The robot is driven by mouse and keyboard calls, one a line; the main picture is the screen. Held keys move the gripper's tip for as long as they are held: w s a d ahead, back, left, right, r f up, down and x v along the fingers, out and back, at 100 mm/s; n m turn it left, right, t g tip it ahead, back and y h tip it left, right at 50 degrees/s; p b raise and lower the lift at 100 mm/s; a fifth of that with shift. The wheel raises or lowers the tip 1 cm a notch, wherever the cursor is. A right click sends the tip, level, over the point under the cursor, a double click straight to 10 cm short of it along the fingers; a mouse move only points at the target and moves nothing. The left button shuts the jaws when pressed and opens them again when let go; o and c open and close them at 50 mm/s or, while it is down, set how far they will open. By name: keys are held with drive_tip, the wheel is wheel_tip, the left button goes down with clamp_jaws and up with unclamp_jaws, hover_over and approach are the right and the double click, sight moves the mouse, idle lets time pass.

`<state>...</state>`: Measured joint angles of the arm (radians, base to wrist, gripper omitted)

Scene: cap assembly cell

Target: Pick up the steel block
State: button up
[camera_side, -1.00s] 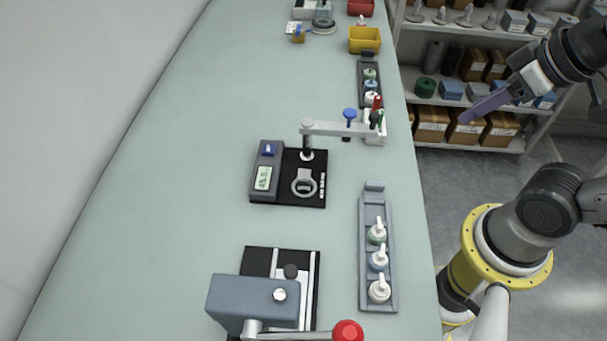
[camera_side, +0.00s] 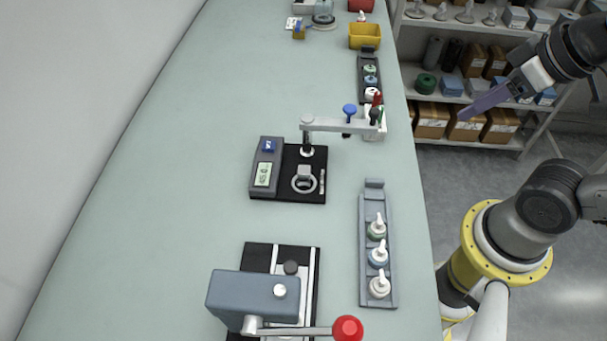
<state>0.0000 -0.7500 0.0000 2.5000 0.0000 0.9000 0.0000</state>
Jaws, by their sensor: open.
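A small grey metal block (camera_side: 304,171) stands at the back edge of a steel ring on the black plate of a gauge, at the middle of the bench. It is the likeliest steel block, but it is too small to be sure. My gripper (camera_side: 466,116) shows as slim purple fingers at the upper right, seen edge-on. It hangs beyond the bench's right edge, in front of the shelves, far from the block. It is open and holds nothing that I can see. The gap between the fingers is hidden.
A press (camera_side: 254,298) with a red-knobbed lever (camera_side: 347,329) stands in front. A grey tray (camera_side: 364,285) with nozzle caps lies to the right. A yellow bin (camera_side: 365,36) stands behind. The bench's left side is clear.

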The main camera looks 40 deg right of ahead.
drive_tip(key=shift+o, duration=0.9)
drive_tip(key=n+g+y, duration=0.3)
drive_tip(key=n, duration=0.6)
hover_over(306, 170)
drive_tip(key=s+d, duration=0.3)
drive_tip(key=d, duration=0.1)
wheel_tip(306, 170, down, 6)
drive_tip(key=shift+t, duration=0.3)
drive_tip(key=x, duration=0.8)
drive_tip(key=shift+s+a+f, duration=0.1)
drive_tip(key=shift+a+f, duration=0.05)
drive_tip(key=shift+a+x, duration=0.15)
drive_tip(key=shift+x, duration=1.15)
drive_tip(key=shift+a+x, duration=0.1)
drive_tip(key=shift+x, duration=1.2)
drive_tip(key=shift+s, duration=0.1)
